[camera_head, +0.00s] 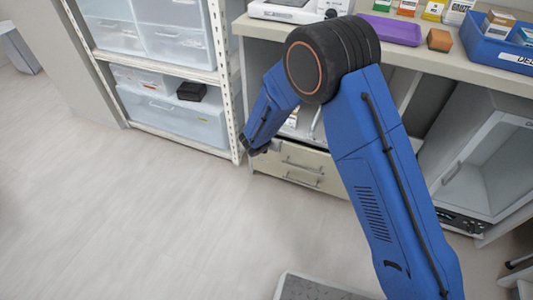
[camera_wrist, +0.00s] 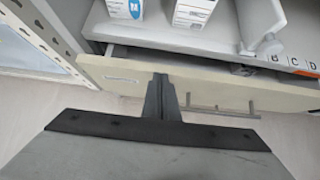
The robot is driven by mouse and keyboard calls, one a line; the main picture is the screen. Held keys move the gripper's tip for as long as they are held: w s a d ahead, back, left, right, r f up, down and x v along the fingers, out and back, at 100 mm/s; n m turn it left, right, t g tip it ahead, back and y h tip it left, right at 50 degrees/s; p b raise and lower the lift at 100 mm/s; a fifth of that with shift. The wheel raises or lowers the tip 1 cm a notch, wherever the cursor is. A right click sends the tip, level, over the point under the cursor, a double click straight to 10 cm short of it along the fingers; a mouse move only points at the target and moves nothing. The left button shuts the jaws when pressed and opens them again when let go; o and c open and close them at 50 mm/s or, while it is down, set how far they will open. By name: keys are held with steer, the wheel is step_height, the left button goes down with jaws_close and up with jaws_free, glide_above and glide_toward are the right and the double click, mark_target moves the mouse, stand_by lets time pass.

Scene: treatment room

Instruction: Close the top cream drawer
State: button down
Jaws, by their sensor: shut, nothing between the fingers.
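The top cream drawer (camera_head: 305,156) is in the low cabinet under the counter in the head view, partly behind my arm. In the wrist view its cream front (camera_wrist: 225,88) runs across the picture, with a dark gap behind its top edge, so it stands partly open. A metal bar handle (camera_wrist: 222,111) is on its front. My gripper (camera_wrist: 160,78) is shut and empty, its tips at the drawer front, left of the handle. I cannot tell whether they touch it. In the head view my gripper (camera_head: 252,151) is at the drawer's left end.
Another cream drawer (camera_head: 315,178) is below. A white shelf rack (camera_head: 228,110) with clear bins stands close on the left. White boxes (camera_wrist: 193,12) stand on the shelf above the drawer. An open grey cabinet (camera_head: 480,165) is at right. The floor in front is clear.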

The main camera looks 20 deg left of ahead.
steer(key=w, duration=0.3)
steer(key=shift+d, duration=0.15)
steer(key=shift+w+r, duration=0.1)
steer(key=shift+w, duration=0.2)
steer(key=shift+w, duration=0.1)
